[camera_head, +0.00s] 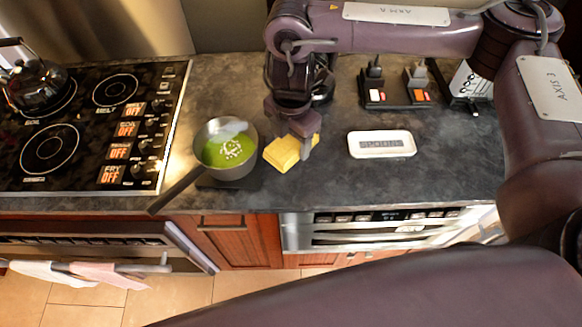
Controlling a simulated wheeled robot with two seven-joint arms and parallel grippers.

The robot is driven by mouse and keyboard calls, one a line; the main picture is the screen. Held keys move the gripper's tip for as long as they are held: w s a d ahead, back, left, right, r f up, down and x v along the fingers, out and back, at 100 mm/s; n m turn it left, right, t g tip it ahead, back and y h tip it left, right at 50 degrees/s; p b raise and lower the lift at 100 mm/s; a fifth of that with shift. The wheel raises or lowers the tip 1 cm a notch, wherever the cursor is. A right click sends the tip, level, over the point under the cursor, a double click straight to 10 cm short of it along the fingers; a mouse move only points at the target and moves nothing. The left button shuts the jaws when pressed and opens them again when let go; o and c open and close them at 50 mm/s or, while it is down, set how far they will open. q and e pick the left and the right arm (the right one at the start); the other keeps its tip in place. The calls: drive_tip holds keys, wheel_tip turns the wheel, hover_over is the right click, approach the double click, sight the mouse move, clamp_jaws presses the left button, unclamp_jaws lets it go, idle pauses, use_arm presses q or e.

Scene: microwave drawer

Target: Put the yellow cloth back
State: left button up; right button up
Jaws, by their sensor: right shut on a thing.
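The yellow cloth (281,154) is a small folded block on the dark counter, just right of the saucepan. My right gripper (293,144) reaches down from above and is shut on the cloth, with a finger over its right side. I cannot tell whether the cloth touches the counter or is slightly raised. The gripper hides part of the cloth. My left gripper is not in view.
A saucepan (240,170) of green soup stands left of the cloth, handle over the counter's front edge. A white spoon rest (382,144) lies to the right. Black holders (373,95) stand behind. A stovetop (75,135) with a kettle (37,88) is at left.

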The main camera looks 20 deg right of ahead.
wheel_tip(320, 180, down, 5)
hover_over(291, 177)
wheel_tip(291, 177, down, 4)
drive_tip(key=shift+f+b, duration=0.15)
drive_tip(key=shift+b, duration=0.25)
wheel_tip(291, 177, down, 3)
drive_tip(key=shift+f+b, duration=0.2)
drive_tip(key=shift+b, duration=0.15)
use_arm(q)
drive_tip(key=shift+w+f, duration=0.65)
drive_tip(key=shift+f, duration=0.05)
use_arm(e)
drive_tip(key=shift+f, duration=0.1)
drive_tip(key=shift+f, duration=0.15)
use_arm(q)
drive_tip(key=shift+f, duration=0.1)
use_arm(e)
drive_tip(key=o, duration=0.9)
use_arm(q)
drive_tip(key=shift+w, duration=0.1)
use_arm(e)
drive_tip(key=shift+o, duration=0.2)
